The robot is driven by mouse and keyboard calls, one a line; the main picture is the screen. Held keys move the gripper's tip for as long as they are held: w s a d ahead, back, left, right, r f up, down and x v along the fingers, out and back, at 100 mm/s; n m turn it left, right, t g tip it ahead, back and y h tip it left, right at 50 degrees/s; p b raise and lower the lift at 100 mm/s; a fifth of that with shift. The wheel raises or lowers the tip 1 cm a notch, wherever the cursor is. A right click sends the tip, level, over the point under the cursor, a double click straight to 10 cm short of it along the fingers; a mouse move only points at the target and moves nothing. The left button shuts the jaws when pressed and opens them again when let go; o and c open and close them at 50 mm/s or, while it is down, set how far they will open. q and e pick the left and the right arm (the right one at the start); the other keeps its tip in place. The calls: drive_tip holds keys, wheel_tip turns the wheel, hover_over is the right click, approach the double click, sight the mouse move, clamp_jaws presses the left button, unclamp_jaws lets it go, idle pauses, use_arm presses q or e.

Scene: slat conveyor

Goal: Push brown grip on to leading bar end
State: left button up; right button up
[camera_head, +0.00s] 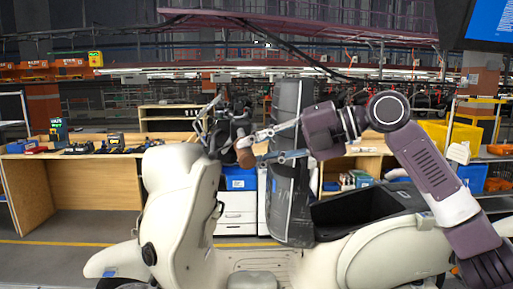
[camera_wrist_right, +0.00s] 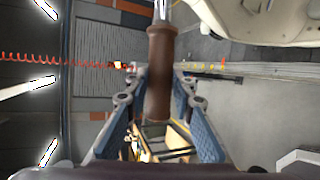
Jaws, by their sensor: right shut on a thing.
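The brown grip (camera_head: 245,157) is between the fingers of my right gripper (camera_head: 256,149), beside the dark handlebar assembly (camera_head: 228,128) of a cream scooter (camera_head: 182,205). In the right wrist view the grip (camera_wrist_right: 160,72) points away from the palm, with a blue finger on each side. A silver bar end (camera_wrist_right: 162,11) meets its far end in line; how deep the bar sits inside is hidden. My right gripper is shut on the grip. My left gripper is not in view.
A dark upright panel (camera_head: 292,175) stands close behind my right gripper. The scooter has an open dark seat compartment (camera_head: 365,210). Workbenches with tools (camera_head: 85,147) and a white drawer unit (camera_head: 237,210) stand behind. A monitor (camera_head: 488,30) hangs at the upper right.

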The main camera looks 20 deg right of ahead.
idle(0.7)
drive_tip(key=shift+d+b, duration=0.15)
drive_tip(key=shift+b, duration=0.25)
drive_tip(key=shift+w+r+p, duration=0.15)
drive_tip(key=shift+w+p, duration=0.05)
drive_tip(key=shift+p, duration=0.1)
drive_tip(key=shift+w+d+p, duration=0.25)
drive_tip(key=shift+w+p, duration=0.35)
drive_tip(key=shift+w, duration=0.25)
drive_tip(key=shift+w, duration=0.1)
drive_tip(key=shift+w+d+p, duration=0.25)
drive_tip(key=shift+w+p, duration=0.65)
drive_tip(key=shift+w, duration=0.05)
